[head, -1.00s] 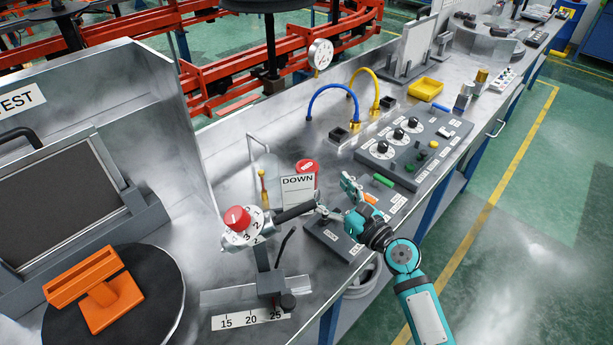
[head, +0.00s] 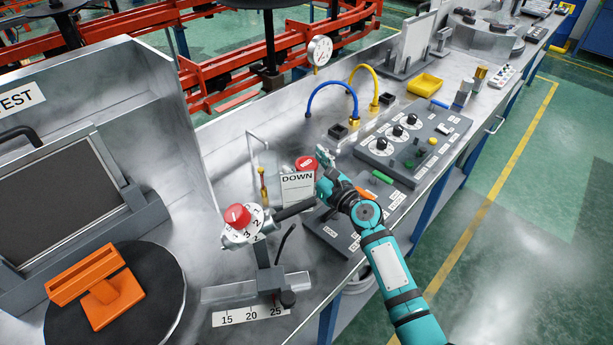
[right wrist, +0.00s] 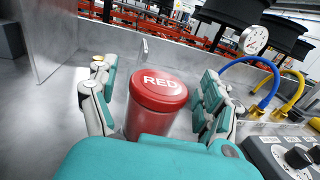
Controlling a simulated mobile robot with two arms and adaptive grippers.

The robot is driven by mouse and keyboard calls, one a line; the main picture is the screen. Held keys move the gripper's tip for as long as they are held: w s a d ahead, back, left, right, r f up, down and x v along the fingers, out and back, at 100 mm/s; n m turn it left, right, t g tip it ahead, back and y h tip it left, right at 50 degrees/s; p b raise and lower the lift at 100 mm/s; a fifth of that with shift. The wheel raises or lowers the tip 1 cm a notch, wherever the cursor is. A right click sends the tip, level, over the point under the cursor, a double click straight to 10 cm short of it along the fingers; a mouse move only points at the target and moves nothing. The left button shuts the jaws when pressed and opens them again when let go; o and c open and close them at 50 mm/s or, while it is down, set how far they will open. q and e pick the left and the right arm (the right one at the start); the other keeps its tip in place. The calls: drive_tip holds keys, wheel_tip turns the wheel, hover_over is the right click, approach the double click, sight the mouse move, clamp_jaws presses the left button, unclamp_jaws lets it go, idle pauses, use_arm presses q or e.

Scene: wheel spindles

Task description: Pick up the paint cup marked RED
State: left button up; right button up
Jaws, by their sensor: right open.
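The paint cup marked RED (right wrist: 157,95) is a red cylinder with a red lid, upright on the metal bench. In the right wrist view it stands between the spread fingers of my right gripper (right wrist: 155,100), which is open around it. I see no clear contact. In the head view the cup's red lid (head: 306,163) shows behind the DOWN sign (head: 297,189), which hides most of its body. My right gripper (head: 325,157) is just right of the cup there. My left gripper is not in view.
The DOWN sign and a dial fixture with a red knob (head: 237,216) stand in front of the cup. A thin bent rod (head: 250,155) is to its left. A control panel (head: 410,147), blue hose (head: 331,91) and yellow hose (head: 371,76) are to its right.

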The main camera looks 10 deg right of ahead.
drive_tip(key=c, duration=1.6)
drive_tip(key=shift+w, duration=0.1)
